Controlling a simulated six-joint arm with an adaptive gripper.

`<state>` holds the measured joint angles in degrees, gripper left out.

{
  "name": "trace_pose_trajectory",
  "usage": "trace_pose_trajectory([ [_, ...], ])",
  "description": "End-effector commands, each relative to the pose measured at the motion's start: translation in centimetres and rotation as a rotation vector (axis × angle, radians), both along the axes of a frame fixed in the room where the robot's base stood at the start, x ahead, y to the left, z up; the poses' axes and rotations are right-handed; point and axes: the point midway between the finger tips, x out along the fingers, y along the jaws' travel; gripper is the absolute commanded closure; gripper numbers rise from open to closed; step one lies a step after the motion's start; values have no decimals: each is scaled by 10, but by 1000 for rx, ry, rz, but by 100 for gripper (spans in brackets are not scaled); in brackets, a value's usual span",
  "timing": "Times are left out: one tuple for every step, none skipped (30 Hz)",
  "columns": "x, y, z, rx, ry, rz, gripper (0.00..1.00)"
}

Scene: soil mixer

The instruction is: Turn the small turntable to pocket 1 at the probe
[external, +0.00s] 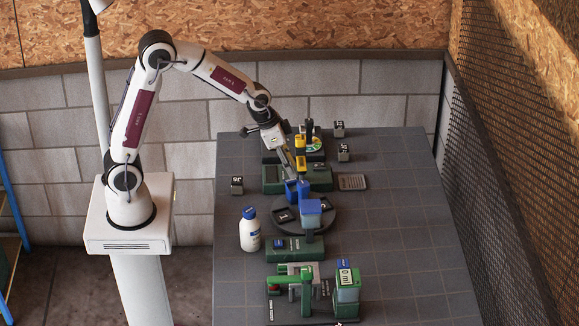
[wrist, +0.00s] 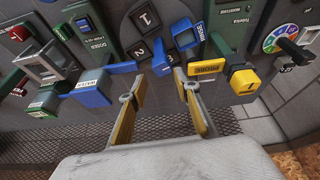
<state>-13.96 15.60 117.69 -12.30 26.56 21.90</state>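The small turntable (external: 330,214) is a dark round disc in the middle of the table. A black square marked 1 (external: 285,214) sits at its left side in the external view. Blue upright pieces (external: 297,188) stand at the disc's far edge; a blue piece (wrist: 160,62) shows just beyond my fingertips. My gripper (wrist: 159,82) has two yellow fingers spread apart with nothing between them. It also shows in the external view (external: 291,172), low over the disc's far side.
A blue-topped post (external: 311,206) rises at the disc's near side, behind a green base (external: 295,250). A white bottle (external: 250,230) stands left. A green station with yellow parts (external: 318,178) lies behind; another green device (external: 346,290) stands in front.

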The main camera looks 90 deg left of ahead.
Motion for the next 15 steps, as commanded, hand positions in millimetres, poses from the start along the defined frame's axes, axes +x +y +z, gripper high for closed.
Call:
trace_pose_trajectory([
  [-6,-2,-4,-8,20,7,68],
  [-9,-3,-6,-13,32,13,68],
  [-13,-4,-8,-19,46,20,68],
  [-17,-4,-9,-23,54,25,68],
  [-20,-5,-10,-27,63,30,68],
  [-25,-6,-12,-32,76,34,68],
  [-28,-7,-13,-35,85,38,68],
  [-32,-8,-14,-38,94,43,68],
  [-37,-9,-15,-43,107,49,68],
  [-40,-10,-13,-44,112,51,68],
  [-44,-11,-13,-45,118,53,68],
  [-48,-13,-12,-48,125,58,68],
  [-52,-14,-11,-50,132,62,68],
  [-55,-15,-10,-51,138,64,68],
  [-60,-16,-8,-53,143,66,68],
])
